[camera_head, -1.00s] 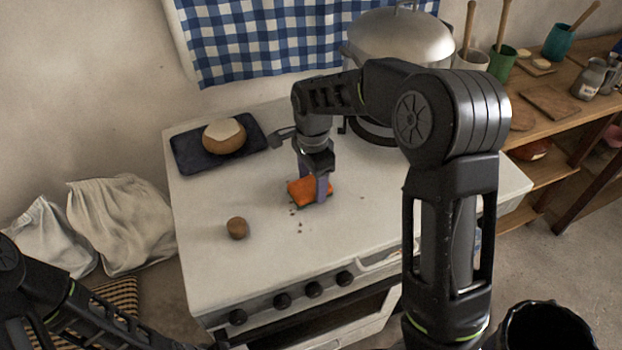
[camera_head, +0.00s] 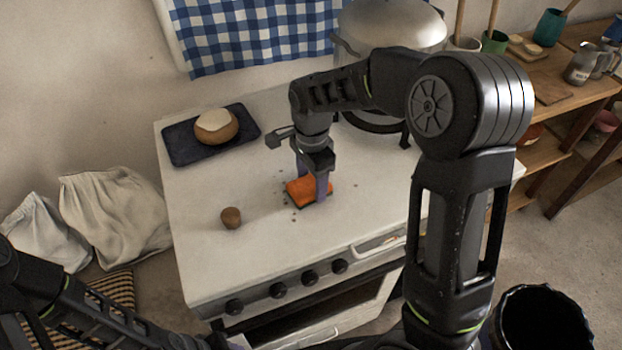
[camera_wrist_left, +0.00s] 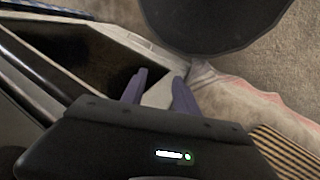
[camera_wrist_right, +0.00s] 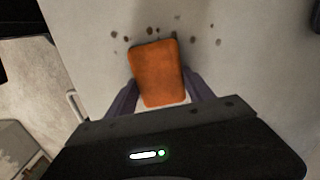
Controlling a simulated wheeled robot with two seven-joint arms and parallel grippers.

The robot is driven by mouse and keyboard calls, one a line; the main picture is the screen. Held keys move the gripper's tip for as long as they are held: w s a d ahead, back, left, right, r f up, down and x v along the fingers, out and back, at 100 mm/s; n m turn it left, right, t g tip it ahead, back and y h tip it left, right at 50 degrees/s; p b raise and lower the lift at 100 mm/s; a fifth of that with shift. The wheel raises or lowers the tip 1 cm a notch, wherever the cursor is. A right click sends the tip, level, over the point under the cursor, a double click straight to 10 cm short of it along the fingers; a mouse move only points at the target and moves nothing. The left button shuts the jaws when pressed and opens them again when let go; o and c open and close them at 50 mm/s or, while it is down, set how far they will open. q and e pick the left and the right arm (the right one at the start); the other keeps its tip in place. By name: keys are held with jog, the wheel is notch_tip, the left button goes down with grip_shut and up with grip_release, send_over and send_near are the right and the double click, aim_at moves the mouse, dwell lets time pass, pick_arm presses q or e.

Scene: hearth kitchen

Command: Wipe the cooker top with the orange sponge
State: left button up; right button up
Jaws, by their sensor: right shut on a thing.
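The orange sponge (camera_head: 303,190) lies flat on the white cooker top (camera_head: 265,240), near the middle. My right gripper (camera_head: 312,188) is shut on it from above; in the right wrist view the sponge (camera_wrist_right: 157,72) sits between the two fingers. Dark crumbs (camera_wrist_right: 150,32) lie on the top just beyond and around the sponge, several of them. My left gripper (camera_wrist_left: 157,90) is low at the left, beside the cooker front; in the left wrist view its fingers stand apart with nothing between them.
A small brown round thing (camera_head: 231,218) stands on the cooker top left of the sponge. A dark board (camera_head: 182,147) with a round pale-topped item (camera_head: 216,126) lies at the back left. A large lidded pot (camera_head: 390,28) stands at the back right. Knobs (camera_head: 310,277) line the front.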

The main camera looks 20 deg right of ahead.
aim_at(323, 214)
jog(key=shift+s+r, duration=0.1)
jog(key=shift+s, duration=1.55)
jog(key=shift+s, duration=0.15)
jog(key=shift+s+a+f, duration=0.1)
jog(key=shift+s+f, duration=0.1)
jog(key=shift+s, duration=1.35)
jog(key=shift+a+r+p, duration=0.15)
jog(key=shift+a+p, duration=0.25)
jog(key=shift+a, duration=1.2)
jog(key=shift+w, duration=0.1)
